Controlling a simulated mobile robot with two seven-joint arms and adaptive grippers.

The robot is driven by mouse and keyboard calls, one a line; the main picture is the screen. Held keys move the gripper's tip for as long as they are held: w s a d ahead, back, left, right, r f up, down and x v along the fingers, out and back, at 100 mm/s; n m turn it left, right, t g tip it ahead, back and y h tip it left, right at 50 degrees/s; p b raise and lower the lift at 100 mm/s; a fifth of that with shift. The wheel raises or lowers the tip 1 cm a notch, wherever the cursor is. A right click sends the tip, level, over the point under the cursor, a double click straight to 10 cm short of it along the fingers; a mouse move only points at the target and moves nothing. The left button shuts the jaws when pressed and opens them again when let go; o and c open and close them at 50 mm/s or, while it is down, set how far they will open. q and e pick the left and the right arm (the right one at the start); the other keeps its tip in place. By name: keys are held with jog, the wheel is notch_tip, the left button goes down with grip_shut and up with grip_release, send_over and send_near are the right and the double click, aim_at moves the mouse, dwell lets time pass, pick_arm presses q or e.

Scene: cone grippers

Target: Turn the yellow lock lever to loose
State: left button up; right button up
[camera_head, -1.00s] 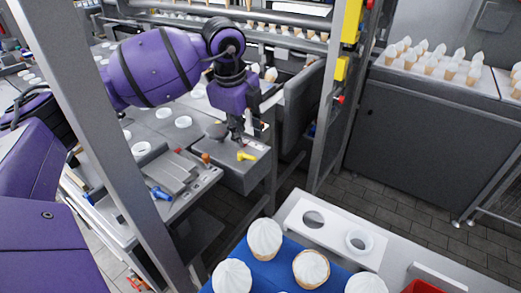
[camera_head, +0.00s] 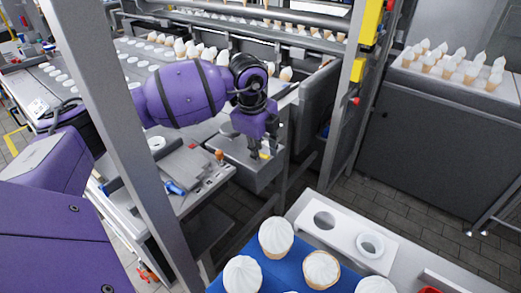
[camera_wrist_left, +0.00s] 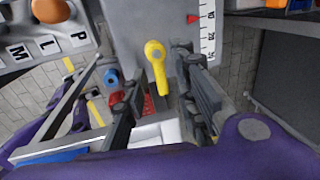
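The yellow lock lever (camera_wrist_left: 156,66) shows clearly in the left wrist view, its round end toward the top and its arm pointing down. In the head view only a small part of the lever (camera_head: 264,155) shows beside my fingers. My left gripper (camera_head: 263,148) is over the grey machine block, pointing down. In the left wrist view its two fingers are apart, one on each side of the lever. I cannot tell whether either finger touches it. My right gripper is not in view.
An orange knob (camera_head: 220,155) and a blue handle (camera_head: 174,187) are on the machine left of the lever. A scale with a red pointer (camera_wrist_left: 193,18) lies beside the lever. A grey upright post (camera_head: 105,100) stands in front. Cones stand in a blue tray (camera_head: 262,258).

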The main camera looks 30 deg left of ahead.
pick_arm(q)
grip_shut()
